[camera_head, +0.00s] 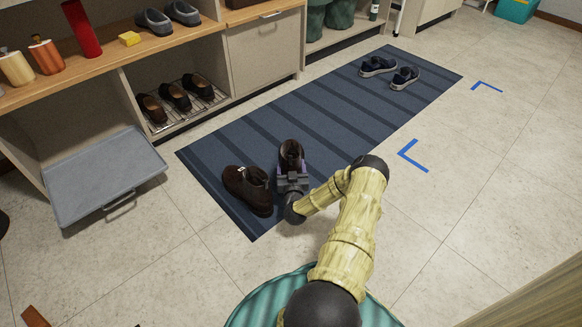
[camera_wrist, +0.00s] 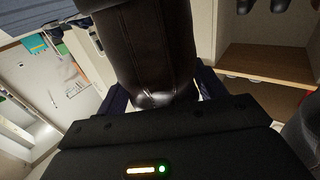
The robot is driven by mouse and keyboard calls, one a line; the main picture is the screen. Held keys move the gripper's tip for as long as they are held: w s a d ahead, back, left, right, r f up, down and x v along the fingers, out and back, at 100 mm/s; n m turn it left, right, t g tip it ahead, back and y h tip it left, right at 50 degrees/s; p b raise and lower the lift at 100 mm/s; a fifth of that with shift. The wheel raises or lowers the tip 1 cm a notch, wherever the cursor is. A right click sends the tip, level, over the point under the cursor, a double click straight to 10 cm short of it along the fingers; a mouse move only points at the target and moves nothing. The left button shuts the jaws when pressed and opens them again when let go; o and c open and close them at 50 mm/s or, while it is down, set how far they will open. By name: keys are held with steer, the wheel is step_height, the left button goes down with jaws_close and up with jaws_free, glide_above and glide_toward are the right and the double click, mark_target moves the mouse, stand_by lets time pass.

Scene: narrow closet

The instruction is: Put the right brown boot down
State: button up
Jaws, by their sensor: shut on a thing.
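The right brown boot (camera_head: 291,155) is at the near end of the blue striped mat (camera_head: 330,118), toe pointing away from me. My gripper (camera_head: 291,180) is shut on it at its near side. In the wrist view the dark boot (camera_wrist: 152,50) fills the space between the fingers. The other brown boot (camera_head: 247,188) stands on the mat just left of the held one, with a small gap. I cannot tell whether the held boot's sole touches the mat; my gripper hides its lower part.
Dark sneakers (camera_head: 390,72) sit at the mat's far end. Several brown shoes stand on a wire rack (camera_head: 190,106) in the shelf unit. A grey tray (camera_head: 95,178) lies at left. Blue corner marks (camera_head: 412,155) are on the open floor at right.

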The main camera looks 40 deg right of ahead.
steer(key=shift+f, duration=0.45)
steer(key=o, duration=1.7)
steer(key=shift+o, duration=1)
steer(key=shift+f, duration=0.1)
